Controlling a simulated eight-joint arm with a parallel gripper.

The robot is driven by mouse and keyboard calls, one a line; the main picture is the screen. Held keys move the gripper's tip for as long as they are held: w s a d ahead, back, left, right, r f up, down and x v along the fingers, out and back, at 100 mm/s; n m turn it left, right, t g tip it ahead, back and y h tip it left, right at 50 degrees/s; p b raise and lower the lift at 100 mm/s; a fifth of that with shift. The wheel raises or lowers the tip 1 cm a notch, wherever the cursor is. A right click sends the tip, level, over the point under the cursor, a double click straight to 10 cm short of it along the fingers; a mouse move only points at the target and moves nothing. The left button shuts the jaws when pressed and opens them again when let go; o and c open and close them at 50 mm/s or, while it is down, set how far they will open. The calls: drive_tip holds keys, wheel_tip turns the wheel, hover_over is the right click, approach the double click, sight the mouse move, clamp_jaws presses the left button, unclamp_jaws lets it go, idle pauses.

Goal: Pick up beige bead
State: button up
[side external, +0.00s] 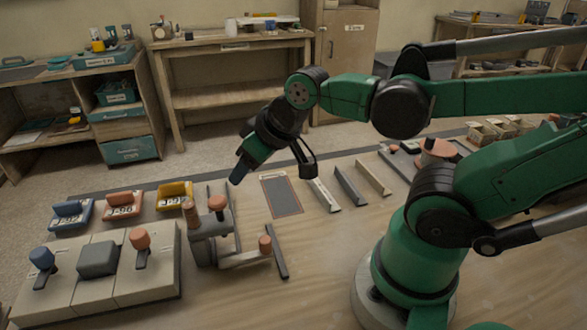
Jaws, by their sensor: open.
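Several long angled strips that look like beads lie side by side on the wooden table. The left one (323,194) is pale cream, the middle one (350,187) is grey, and the right one (373,177) is tan-beige. I cannot tell for sure whether the pale or the tan strip is the beige bead. My gripper (272,172) is above the table to the left of the strips, tilted, with its two fingers spread wide. It is open, with nothing seen between the fingers, and apart from the strips.
A dark rectangular panel (281,196) lies left of the strips. A clamp-like fixture (210,245) with orange knobs and a grey block unit (97,260) stand at the front left. Small open boxes (482,134) stand at the far right.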

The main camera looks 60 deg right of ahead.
drive_tip(key=d+f+m+g+h, duration=0.2)
drive_tip(key=d+m+g, duration=0.2)
drive_tip(key=d, duration=1.1)
drive_tip(key=m+g+y, duration=0.2)
drive_tip(key=m+g, duration=0.1)
drive_tip(key=m, duration=0.1)
hover_over(361, 163)
wheel_tip(361, 163, down, 6)
drive_tip(key=shift+r, duration=0.15)
drive_tip(key=shift+s+f, duration=0.1)
drive_tip(key=shift+f, duration=2.7)
drive_tip(key=shift+c, duration=0.2)
clamp_jaws()
